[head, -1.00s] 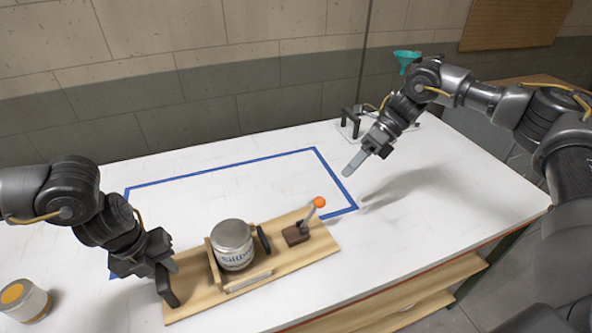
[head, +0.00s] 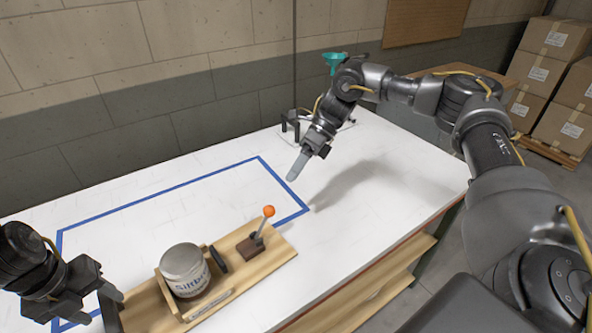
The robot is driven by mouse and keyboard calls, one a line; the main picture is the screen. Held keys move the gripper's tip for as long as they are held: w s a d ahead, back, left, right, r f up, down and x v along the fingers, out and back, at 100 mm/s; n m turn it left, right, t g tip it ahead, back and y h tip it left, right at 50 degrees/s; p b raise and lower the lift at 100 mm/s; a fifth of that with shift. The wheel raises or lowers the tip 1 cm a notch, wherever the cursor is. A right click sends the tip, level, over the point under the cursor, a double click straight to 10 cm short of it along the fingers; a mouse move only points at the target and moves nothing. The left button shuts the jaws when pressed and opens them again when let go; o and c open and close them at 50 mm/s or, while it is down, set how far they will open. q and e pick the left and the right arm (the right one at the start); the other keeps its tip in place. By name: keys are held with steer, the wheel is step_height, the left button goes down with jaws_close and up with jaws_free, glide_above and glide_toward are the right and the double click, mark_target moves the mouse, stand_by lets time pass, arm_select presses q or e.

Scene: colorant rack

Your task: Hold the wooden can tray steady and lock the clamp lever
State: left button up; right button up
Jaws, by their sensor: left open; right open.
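The wooden can tray (head: 140,309) lies on the white table, partly over the blue tape outline. A grey metal can (head: 187,272) stands upright in its holder. A black clamp pad (head: 218,259) is beside the can. My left gripper (head: 108,298) is open at the black handle (head: 108,317) on the tray's left end; whether it touches is unclear. My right gripper (head: 296,168) is open and empty, above the table beyond the lever.
Blue tape (head: 160,196) marks a rectangle on the table (head: 380,165). A black-handled fixture (head: 292,124) and a teal funnel (head: 336,60) are at the back. Free table lies right of the tray. Cardboard boxes (head: 565,80) are stacked on the floor at right.

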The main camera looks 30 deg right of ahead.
arm_select(q)
step_height(320, 180, up, 7)
steer(key=a, duration=0.1)
steer(key=shift+s+a+r, duration=0.15)
stand_by(0.3)
